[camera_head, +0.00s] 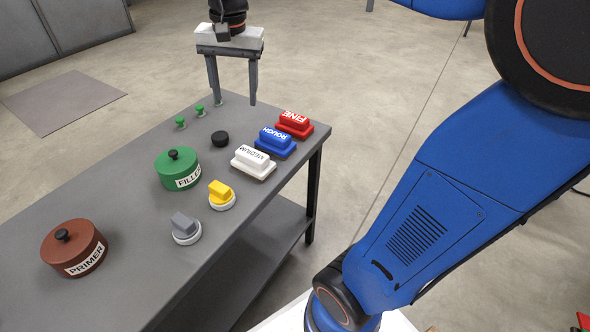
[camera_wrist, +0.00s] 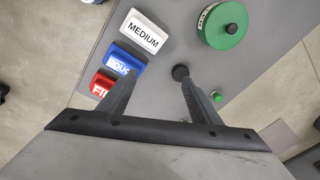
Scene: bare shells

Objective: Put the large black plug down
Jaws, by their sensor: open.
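The large black plug (camera_head: 220,138) rests on the grey table, between the green FILLER pot and the coloured blocks. In the wrist view the plug (camera_wrist: 180,71) shows just beyond the tip of the right-hand finger, not between the fingers. My gripper (camera_head: 233,104) hangs with its fingers pointing down near the table's far end, behind the plug in the head view. It is open and empty; the two spread fingers also show in the wrist view (camera_wrist: 158,79).
On the grey table (camera_head: 112,200) stand the FILLER pot (camera_head: 178,172), PRIMER pot (camera_head: 75,250), MEDIUM block (camera_head: 253,160), ROUGH block (camera_head: 274,142) and FINE block (camera_head: 294,124). Small green pegs (camera_head: 181,123), a yellow knob (camera_head: 221,194) and a grey knob (camera_head: 185,228) stand there too.

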